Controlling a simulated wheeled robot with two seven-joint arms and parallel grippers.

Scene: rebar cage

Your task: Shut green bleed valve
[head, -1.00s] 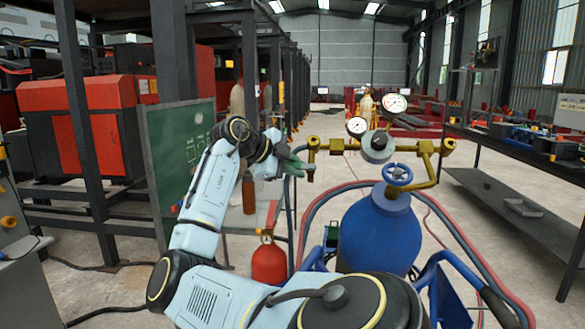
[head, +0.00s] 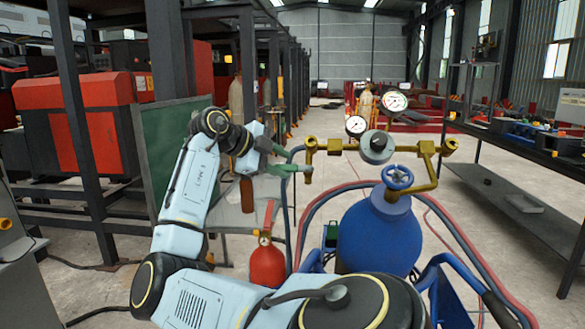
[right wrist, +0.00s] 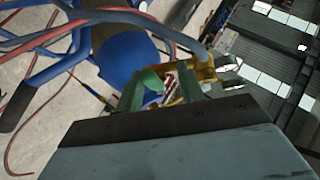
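The brass manifold (head: 335,144) runs across the middle of the head view, above a blue cylinder (head: 378,237) with a blue handwheel. My right gripper (head: 286,158) is by the manifold's left end, with dull green fingers. A green piece (head: 292,167), likely the bleed valve's handle, shows at the fingertips and partly merges with them. In the right wrist view the two fingers (right wrist: 160,88) stand apart, with a brighter green piece (right wrist: 152,80) between or just beyond them. I cannot tell whether they touch it. My left gripper is out of view.
Two dial gauges (head: 394,101) stand above the manifold. Red and blue hoses (head: 313,210) loop around the blue cylinder. A small red cylinder (head: 267,266) stands below the gripper. A green board (head: 172,150) is behind my arm, and a steel bench (head: 520,150) is at the right.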

